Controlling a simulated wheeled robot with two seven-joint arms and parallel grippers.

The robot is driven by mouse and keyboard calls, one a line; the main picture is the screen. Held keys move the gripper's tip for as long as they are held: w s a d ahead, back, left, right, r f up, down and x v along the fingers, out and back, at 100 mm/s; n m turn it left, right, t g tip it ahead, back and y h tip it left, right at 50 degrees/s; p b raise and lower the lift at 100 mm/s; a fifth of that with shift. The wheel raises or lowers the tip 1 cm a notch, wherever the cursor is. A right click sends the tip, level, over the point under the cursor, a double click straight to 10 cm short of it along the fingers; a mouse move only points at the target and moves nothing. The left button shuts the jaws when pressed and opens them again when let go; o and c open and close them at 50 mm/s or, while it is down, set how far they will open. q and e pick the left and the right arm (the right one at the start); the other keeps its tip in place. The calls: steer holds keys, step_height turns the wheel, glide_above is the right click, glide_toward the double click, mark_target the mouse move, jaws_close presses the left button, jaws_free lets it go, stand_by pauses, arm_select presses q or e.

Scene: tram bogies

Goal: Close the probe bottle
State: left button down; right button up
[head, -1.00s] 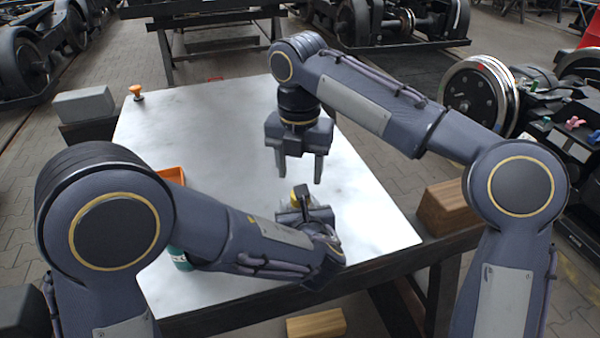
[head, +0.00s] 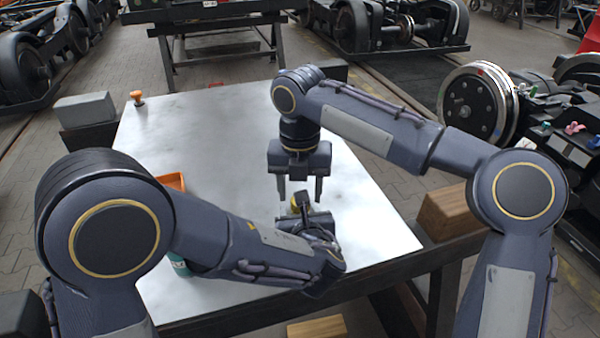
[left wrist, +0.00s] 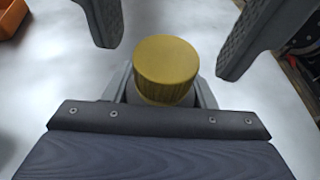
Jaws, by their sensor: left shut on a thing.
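A yellow ribbed cap (left wrist: 166,70) sits on top of the probe bottle, which is mostly hidden below it. The cap also shows in the head view (head: 297,202). My left gripper (left wrist: 163,95) is shut on the bottle below the cap and holds it over the table; in the head view my left wrist hides much of it. My right gripper (head: 299,196) points down, open and empty, just above and behind the cap. Its two fingers also show at the top of the left wrist view, one on each side of the cap and apart from it.
The white tabletop (head: 210,130) is largely clear. An orange tray (head: 172,181) and a teal item (head: 180,264) are partly hidden behind my left arm. An orange knob-like thing (head: 137,97) stands at the far left corner. A wooden block (head: 447,211) is off the right edge.

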steer(key=shift+f, duration=1)
steer(key=c, duration=1)
steer(key=m, duration=0.3)
steer(key=o, duration=1.1)
